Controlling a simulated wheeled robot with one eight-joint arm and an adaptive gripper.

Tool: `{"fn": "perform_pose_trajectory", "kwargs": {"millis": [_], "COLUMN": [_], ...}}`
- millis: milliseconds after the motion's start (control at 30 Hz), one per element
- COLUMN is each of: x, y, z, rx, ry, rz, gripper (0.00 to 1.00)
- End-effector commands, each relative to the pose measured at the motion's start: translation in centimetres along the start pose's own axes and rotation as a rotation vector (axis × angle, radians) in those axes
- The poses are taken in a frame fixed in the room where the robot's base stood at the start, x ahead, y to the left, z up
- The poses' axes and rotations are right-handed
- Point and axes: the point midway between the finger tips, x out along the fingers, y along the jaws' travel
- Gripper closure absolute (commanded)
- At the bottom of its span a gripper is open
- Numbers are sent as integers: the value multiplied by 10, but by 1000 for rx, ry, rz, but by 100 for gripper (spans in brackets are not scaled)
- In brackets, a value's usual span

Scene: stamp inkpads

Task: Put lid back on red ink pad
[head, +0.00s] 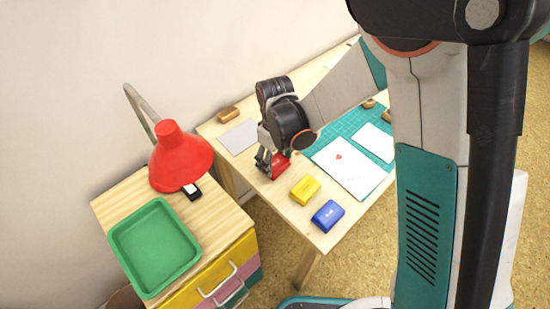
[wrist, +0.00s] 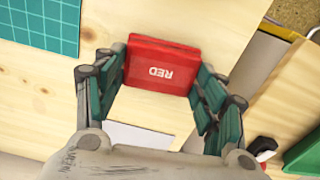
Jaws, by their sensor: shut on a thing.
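A red lid marked "RED" (wrist: 163,62) shows between the green fingers of my gripper (wrist: 162,72) in the wrist view, its lettering upside down. My gripper is shut on it, one finger at each side. In the head view the red piece (head: 281,163) is at my gripper (head: 271,166), low over or on the wooden table, left of the white paper. I cannot tell whether the lid sits on the red ink pad's base; no separate red base shows. The fingers and arm hide part of it.
A yellow ink pad (head: 305,189) and a blue ink pad (head: 328,216) stand near the table's front corner. White paper (head: 350,175) with a red mark lies on the teal mat (head: 340,130). A red lamp (head: 180,160) and green tray (head: 155,247) are on the cabinet at left.

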Motion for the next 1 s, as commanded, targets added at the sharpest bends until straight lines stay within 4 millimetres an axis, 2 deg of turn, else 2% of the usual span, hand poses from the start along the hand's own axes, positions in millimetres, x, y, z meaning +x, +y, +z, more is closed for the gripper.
{"fn": "perform_pose_trajectory", "kwargs": {"millis": [367,400,467,767,833,1000], "x": [0,0,0,0,0,0], "y": [0,0,0,0,0,0], "z": [0,0,0,0,0,0], "rx": [0,0,0,0,0,0], "ry": [0,0,0,0,0,0], "rz": [0,0,0,0,0,0], "gripper": [48,26,13,12,0,0]}}
